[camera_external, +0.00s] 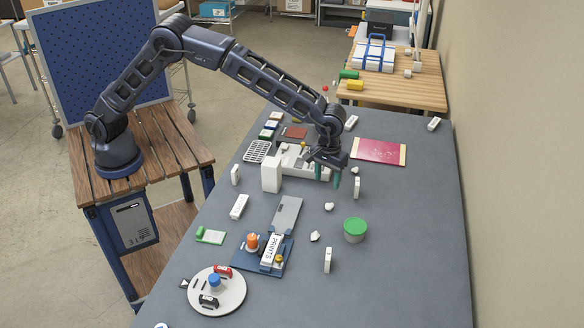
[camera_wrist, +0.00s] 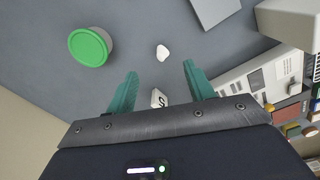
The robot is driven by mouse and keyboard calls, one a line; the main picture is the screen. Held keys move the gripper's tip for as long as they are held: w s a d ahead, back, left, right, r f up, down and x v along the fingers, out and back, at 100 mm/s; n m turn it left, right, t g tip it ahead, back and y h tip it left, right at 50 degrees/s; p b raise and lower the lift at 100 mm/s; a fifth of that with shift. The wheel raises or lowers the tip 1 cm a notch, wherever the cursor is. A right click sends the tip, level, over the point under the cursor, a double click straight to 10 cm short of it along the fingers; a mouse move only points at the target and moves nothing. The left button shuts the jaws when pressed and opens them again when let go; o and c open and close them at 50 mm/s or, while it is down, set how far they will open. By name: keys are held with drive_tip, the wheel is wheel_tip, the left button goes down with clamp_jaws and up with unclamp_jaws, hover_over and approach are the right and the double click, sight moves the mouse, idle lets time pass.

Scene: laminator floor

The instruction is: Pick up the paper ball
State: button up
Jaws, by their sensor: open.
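Small white crumpled paper balls lie on the grey table in the external view: one (camera_external: 329,206) in front of my gripper, another (camera_external: 315,237) nearer the camera. A small white lump (camera_external: 355,170) lies right of the gripper; I cannot tell if it is paper. My gripper (camera_external: 327,176) is open and empty, pointing down above the table. In the wrist view, a white paper ball (camera_wrist: 162,52) lies just beyond the gap between the green fingertips (camera_wrist: 160,70), apart from both. I cannot tell for certain which ball that is.
A green-lidded tub (camera_external: 355,230) stands right of the balls; it also shows in the wrist view (camera_wrist: 90,46).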

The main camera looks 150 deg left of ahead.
wheel_tip(320, 180, down, 2)
drive_tip(key=a, duration=0.2)
hover_over(330, 205)
drive_tip(key=f, duration=0.5)
drive_tip(key=shift+w+d+f, duration=0.1)
drive_tip(key=shift+w+d, duration=0.05)
drive_tip(key=shift+d, duration=0.15)
drive_tip(key=shift+a+f, duration=0.2)
drive_tip(key=shift+f, duration=2.5)
drive_tip(key=c, duration=1)
